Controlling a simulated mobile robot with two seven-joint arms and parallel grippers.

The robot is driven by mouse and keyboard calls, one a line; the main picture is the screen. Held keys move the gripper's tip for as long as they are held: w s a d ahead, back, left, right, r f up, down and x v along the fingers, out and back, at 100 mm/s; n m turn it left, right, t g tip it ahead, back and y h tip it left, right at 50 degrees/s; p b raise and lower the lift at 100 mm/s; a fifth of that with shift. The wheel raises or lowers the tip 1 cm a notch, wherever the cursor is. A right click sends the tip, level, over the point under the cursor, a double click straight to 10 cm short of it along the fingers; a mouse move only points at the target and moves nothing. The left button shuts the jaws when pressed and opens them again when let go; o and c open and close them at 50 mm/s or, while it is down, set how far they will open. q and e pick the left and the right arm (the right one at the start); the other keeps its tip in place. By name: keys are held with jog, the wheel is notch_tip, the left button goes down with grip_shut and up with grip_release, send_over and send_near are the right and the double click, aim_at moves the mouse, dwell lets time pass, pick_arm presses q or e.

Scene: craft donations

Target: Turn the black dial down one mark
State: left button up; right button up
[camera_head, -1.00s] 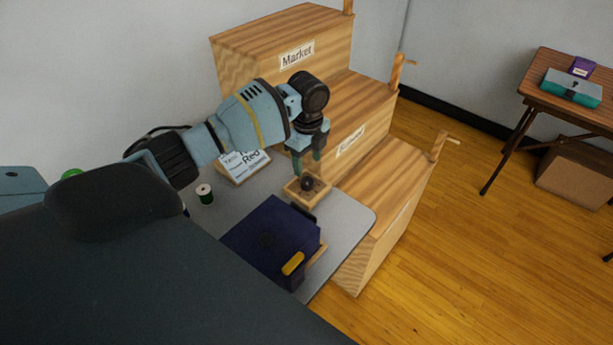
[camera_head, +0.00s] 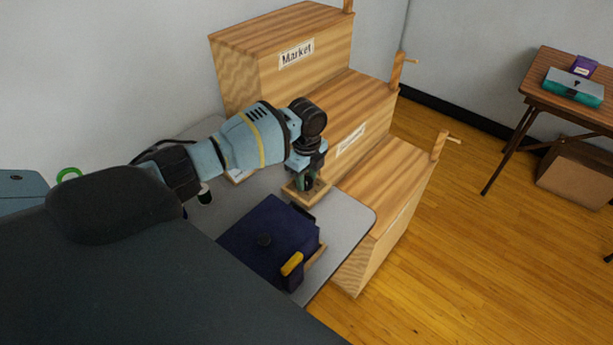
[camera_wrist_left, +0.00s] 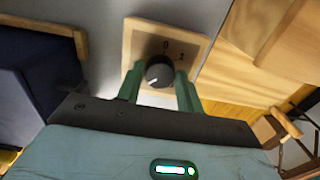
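The black dial (camera_wrist_left: 158,72) is a round knob on a square wooden plate (camera_wrist_left: 190,42) marked "0" and "1". Its white pointer line shows on the lower left of the knob. My left gripper (camera_wrist_left: 160,80) has its two green fingers on either side of the dial, open, with a small gap seeming to show at each side. In the head view my left gripper (camera_head: 306,182) is low over the wooden plate (camera_head: 316,194) and mostly hides the dial. My right gripper is not in view.
A dark blue box (camera_head: 265,235) with a yellow tab stands close to the plate on the grey table (camera_head: 345,225). Wooden stepped bins (camera_head: 290,50), one labelled "Market", rise behind.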

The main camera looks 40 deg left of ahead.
pick_arm(q)
jog(key=c, duration=0.5)
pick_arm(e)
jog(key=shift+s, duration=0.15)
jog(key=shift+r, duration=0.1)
pick_arm(q)
jog(key=n+p, duration=0.2)
jog(key=n, duration=0.1)
jog(key=shift+r, duration=0.2)
jog(key=n+p, duration=0.1)
jog(key=n, duration=0.2)
jog(key=shift+f+n+p, duration=0.15)
jog(key=shift+n+p, duration=0.35)
jog(key=shift+n, duration=0.9)
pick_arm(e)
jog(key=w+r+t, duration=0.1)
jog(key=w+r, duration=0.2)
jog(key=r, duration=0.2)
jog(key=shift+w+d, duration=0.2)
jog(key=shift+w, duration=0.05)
